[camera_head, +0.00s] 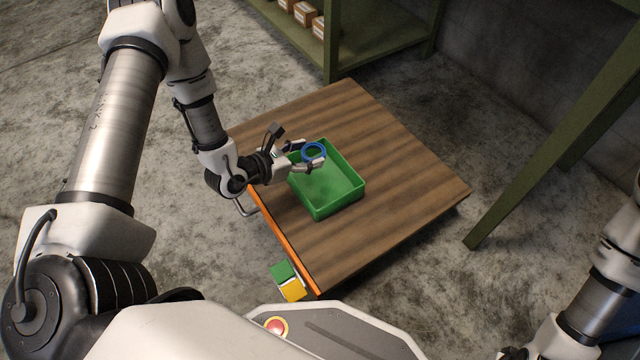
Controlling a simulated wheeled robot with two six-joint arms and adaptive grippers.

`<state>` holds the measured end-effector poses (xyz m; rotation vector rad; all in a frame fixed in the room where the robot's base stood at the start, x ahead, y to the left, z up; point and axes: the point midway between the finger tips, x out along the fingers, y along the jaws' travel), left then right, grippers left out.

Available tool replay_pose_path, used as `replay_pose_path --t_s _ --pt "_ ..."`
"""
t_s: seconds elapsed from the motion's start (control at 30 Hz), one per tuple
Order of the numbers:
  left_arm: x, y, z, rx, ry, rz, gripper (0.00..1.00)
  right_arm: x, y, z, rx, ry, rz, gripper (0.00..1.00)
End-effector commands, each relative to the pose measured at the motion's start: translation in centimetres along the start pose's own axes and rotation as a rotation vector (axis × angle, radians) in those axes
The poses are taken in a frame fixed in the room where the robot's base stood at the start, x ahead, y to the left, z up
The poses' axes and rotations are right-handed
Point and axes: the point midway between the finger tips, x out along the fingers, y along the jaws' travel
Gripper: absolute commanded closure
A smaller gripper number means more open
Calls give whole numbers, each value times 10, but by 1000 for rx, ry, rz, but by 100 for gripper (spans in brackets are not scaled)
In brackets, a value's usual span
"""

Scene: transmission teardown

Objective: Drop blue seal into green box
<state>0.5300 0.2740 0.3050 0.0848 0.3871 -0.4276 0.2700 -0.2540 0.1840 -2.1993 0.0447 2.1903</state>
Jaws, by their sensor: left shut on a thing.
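The blue seal (314,144) is a small ring held in the fingers of my left gripper (306,155). The gripper is shut on it and reaches in from the left. The seal shows over the far part of the green box (338,210), above its floor. The green box is open at the top and looks empty where I can see in. Part of its far left side is hidden by the gripper. My right arm comes in at the lower right, and its gripper is out of the picture.
The box stands on a wooden-topped cart (410,190) with an orange front edge. The tabletop right of the box is clear. A green shelf (375,45) with several small cardboard boxes (303,13) stands behind. A green slanted post (540,150) rises at the right.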

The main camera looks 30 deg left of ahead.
Motion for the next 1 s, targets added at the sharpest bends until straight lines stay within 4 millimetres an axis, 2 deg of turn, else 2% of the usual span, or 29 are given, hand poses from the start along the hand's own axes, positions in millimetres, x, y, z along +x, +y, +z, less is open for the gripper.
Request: replay_pose_path --t_s 0.03,0.1,0.33,0.37,0.43,0.8,0.87,1.0 --pt "4 0 -10 0 0 0 72 10 0 0 1 1 0 60" --pt "5 0 -12 0 0 0 72 12 0 -1 2 2 0 60" --pt "5 0 -11 0 0 -1 72 10 0 -1 3 3 0 60" --pt "5 0 -11 0 0 -1 36 10 0 -1 3 3 0 60" --pt "5 0 -11 0 0 -1 11 10 0 -1 3 3 0 60" --pt "3 0 -11 0 0 0 10 10 0 -1 3 1 0 60" --pt "-2 1 -11 -2 1 2 10 10 0 -1 3 2 0 60" --pt "-26 1 -11 -8 -1 4 10 10 0 -1 3 2 0 60"
